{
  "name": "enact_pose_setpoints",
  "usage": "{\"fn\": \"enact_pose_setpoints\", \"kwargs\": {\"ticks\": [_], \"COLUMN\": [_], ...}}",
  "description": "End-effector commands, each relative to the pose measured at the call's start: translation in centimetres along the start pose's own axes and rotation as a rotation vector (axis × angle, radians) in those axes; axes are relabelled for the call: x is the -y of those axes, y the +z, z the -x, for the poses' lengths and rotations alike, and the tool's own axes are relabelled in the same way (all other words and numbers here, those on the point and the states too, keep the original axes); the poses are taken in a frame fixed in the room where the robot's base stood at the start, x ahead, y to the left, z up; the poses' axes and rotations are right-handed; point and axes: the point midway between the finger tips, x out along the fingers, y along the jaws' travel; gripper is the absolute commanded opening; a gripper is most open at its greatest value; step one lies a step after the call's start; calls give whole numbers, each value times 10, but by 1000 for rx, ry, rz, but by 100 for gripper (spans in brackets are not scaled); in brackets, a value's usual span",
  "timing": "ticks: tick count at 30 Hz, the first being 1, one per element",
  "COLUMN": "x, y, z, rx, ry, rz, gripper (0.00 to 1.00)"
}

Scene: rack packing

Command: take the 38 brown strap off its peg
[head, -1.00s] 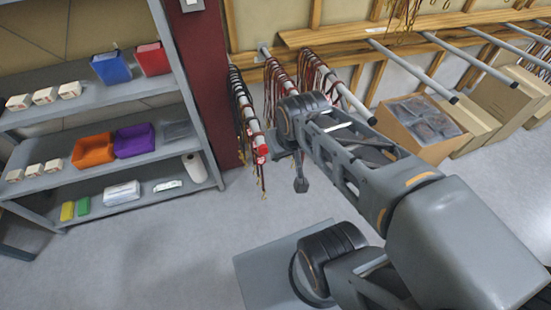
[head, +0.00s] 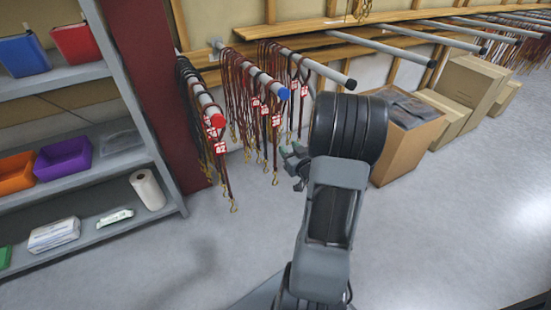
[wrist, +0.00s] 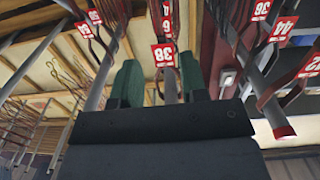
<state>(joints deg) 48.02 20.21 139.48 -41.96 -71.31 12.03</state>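The 38 brown strap shows in the wrist view by its red tag marked 38 (wrist: 163,55), which hangs ahead of my fingers, near the middle of the gap. It appears to hang on the middle, blue-tipped peg (head: 283,94), among several brown straps with red tags; its number cannot be read in the head view. My gripper (wrist: 156,88) has two green fingertips spread apart, with a grey bar showing between them. No strap is visibly gripped. In the head view my gripper (head: 296,162) is just below and in front of the blue tip, partly hidden by my wrist.
A red-tipped peg (head: 217,121) with darker straps is on the left, and a black-tipped peg (head: 350,83) with more straps on the right. A grey shelf (head: 150,150) stands at left and an open cardboard box (head: 396,155) at right. The floor in front is clear.

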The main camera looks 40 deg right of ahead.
Motion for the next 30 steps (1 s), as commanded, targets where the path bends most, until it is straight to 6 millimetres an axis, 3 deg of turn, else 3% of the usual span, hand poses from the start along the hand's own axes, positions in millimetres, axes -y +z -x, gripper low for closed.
{"fn": "enact_pose_setpoints", "kwargs": {"ticks": [1, 4, 15, 25, 30], "x": [-3, -4, -3, -3, -2], "y": [10, 13, 10, 9, 10], "z": [1, -3, -64, -86, -109], "rx": [-20, -47, -57, -57, -57], "ry": [-3, -13, -17, -16, -16], "rz": [-10, -21, -24, -24, -24], "gripper": [40, 40, 40, 40, 40]}}
